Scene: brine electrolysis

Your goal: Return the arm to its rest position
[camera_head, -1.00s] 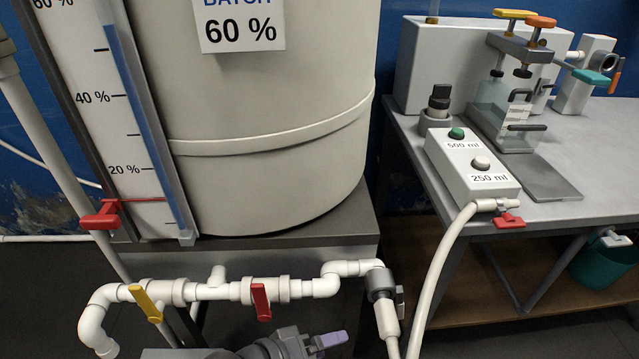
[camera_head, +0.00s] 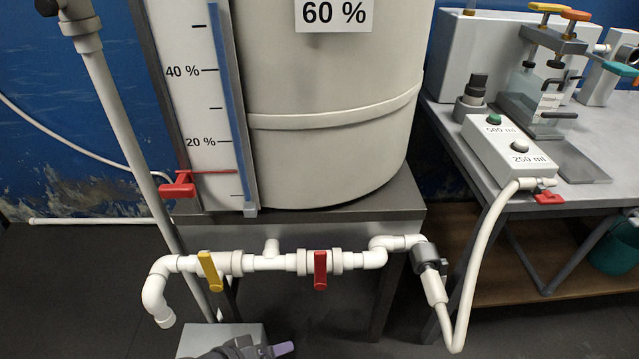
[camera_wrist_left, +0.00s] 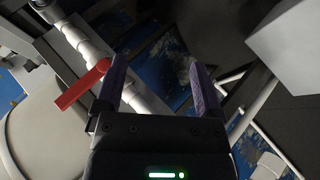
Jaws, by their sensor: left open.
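My left gripper (camera_head: 280,348) is at the bottom edge of the head view, below the white pipe (camera_head: 275,262). Only its grey body and a purple fingertip show there, and the rest of the arm is mostly cut off. In the left wrist view its two purple fingers (camera_wrist_left: 158,72) stand apart with nothing between them. A red handle (camera_wrist_left: 82,86) beside a white pipe shows just left of the fingers. The gripper looks clear of the yellow valve handle (camera_head: 210,271) and the red valve handle (camera_head: 320,270). My right gripper is not in view.
A large beige tank (camera_head: 335,120) with a level scale (camera_head: 195,105) stands on a grey stand (camera_head: 300,218). A white hose (camera_head: 478,270) runs from the pipe's right end to the bench (camera_head: 440,125) at right. Dark floor (camera_head: 70,290) is open at lower left.

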